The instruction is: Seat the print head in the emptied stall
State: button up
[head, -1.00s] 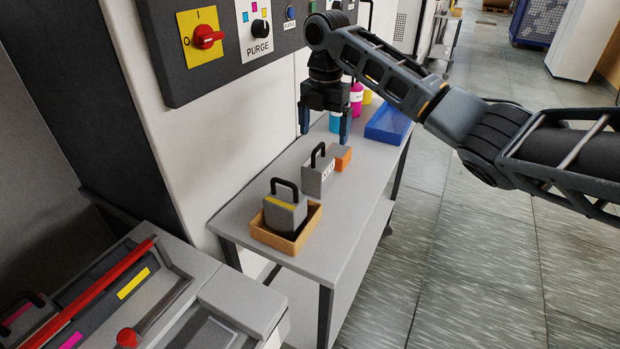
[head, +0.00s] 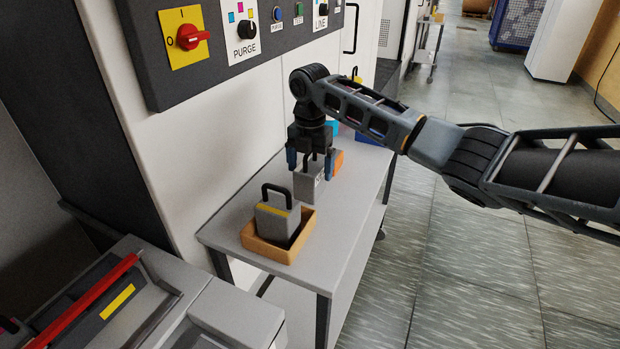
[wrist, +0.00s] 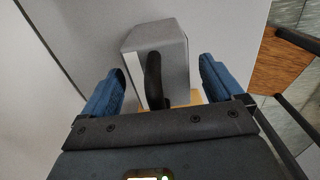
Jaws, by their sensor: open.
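A grey print head (head: 308,187) with a black loop handle and a white label stands on the trolley. My gripper (head: 311,165) is open over it, one finger on each side of the handle. In the wrist view, the print head (wrist: 178,60) and its handle lie between my two blue fingers (wrist: 160,88), with gaps on both sides. A second grey head with a yellow stripe (head: 276,224) sits in a tan tray (head: 270,252) at the trolley's near end. A stall strip with a yellow label (head: 117,301) is at lower left, no head visible by it.
A red bar (head: 85,305) runs along the stalls. The trolley top (head: 232,208) is bare beside the tray. An orange block (head: 338,160) and a blue bin (head: 371,137) lie behind my gripper. A control panel (head: 240,40) hangs on the machine wall. Open floor lies right.

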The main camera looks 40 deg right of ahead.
jog(key=shift+f, duration=0.15)
jog(key=c, duration=1.3)
